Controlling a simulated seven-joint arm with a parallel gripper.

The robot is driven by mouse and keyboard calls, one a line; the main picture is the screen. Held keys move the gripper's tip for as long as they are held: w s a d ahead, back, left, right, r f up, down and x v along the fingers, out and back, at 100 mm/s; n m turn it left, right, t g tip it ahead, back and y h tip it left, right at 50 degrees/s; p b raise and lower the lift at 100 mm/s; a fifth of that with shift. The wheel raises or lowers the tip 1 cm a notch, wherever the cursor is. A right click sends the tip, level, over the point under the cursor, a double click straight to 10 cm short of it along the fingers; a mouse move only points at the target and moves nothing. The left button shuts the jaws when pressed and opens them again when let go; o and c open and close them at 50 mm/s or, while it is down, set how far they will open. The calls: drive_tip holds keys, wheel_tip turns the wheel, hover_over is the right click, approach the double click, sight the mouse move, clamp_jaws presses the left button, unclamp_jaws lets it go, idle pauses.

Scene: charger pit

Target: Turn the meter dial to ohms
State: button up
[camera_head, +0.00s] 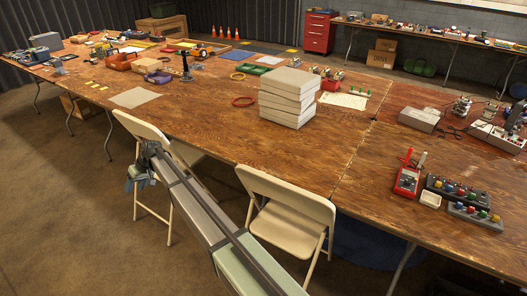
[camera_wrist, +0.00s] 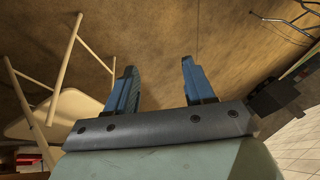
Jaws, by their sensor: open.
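A red meter (camera_head: 407,181) with a red and a pale upright piece behind it lies near the front edge of the right-hand table in the head view. Its dial is too small to read. My gripper (camera_head: 138,172) is far to the left of it, at the end of my arm, beside a folding chair in front of the table. In the wrist view, my gripper (camera_wrist: 158,63) has its two blue fingers apart with nothing between them. The meter is not seen in the wrist view.
A stack of pale boxes (camera_head: 288,97) stands mid-table. Folding chairs (camera_head: 290,212) stand along the front edge. The wood left of the meter is bare.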

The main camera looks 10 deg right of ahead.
drive_tip(key=w+d+r+t+h, duration=0.1)
drive_tip(key=w+d+r, duration=0.15)
drive_tip(key=d, duration=1.15)
drive_tip(key=w+d+r+n+h, duration=0.15)
drive_tip(key=w+d, duration=0.25)
drive_tip(key=d, duration=1.1)
drive_tip(key=w+d+r+m+t, duration=0.1)
drive_tip(key=w+d+r, duration=0.15)
drive_tip(key=d, duration=1.15)
drive_tip(key=s+d+r+h, duration=0.1)
drive_tip(key=s+d+r, duration=0.15)
drive_tip(key=d, duration=1.15)
drive_tip(key=s+d+r+h, duration=0.1)
drive_tip(key=s+d+r, duration=0.15)
drive_tip(key=d, duration=1.25)
wheel_tip(320, 180, up, 6)
drive_tip(key=f+n+g+h, duration=0.1)
drive_tip(key=g+h, duration=0.1)
hover_over(408, 181)
wheel_tip(408, 181, down, 12)
drive_tip(key=shift+s+f, duration=0.1)
drive_tip(key=shift+f, duration=0.05)
